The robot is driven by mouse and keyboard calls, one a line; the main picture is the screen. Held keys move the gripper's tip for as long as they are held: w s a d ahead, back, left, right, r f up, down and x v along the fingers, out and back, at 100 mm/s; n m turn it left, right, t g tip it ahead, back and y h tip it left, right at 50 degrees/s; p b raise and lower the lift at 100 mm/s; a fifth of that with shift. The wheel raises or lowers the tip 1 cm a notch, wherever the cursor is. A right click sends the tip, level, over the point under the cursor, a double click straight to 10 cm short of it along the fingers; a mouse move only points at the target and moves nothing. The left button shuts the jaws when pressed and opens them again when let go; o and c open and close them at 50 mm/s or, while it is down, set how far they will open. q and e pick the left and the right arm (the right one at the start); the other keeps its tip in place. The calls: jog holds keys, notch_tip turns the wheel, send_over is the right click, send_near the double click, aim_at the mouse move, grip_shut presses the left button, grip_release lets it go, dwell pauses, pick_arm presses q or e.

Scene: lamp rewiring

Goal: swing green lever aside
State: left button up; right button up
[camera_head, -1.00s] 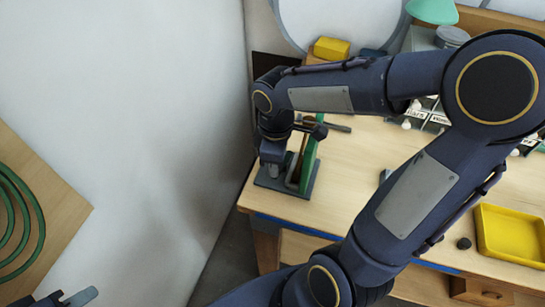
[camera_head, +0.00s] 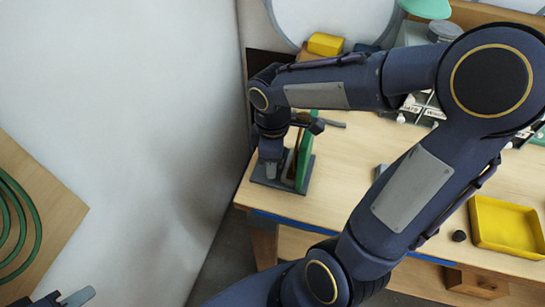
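A green upright lever (camera_head: 305,160) stands on a small dark base plate (camera_head: 282,187) at the table's near left corner. My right gripper (camera_head: 270,172) points down just left of the green lever, above the plate. I cannot tell whether it touches the lever, or whether its fingers are open or shut. My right arm crosses the view and hides part of the fixture's top. My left gripper (camera_head: 62,299) is at the bottom left edge, partly cut off, away from the table; its opening cannot be judged.
A yellow tray (camera_head: 506,227) lies at the table's right, with a small black knob (camera_head: 459,236) beside it. A yellow block (camera_head: 326,44) sits at the back. A wooden board with green rings (camera_head: 45,215) is at the left. A white wall adjoins the table's left side.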

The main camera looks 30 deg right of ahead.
notch_tip(320, 180, up, 8)
jog(key=shift+f, duration=0.1)
dwell(0.4)
dwell(0.5)
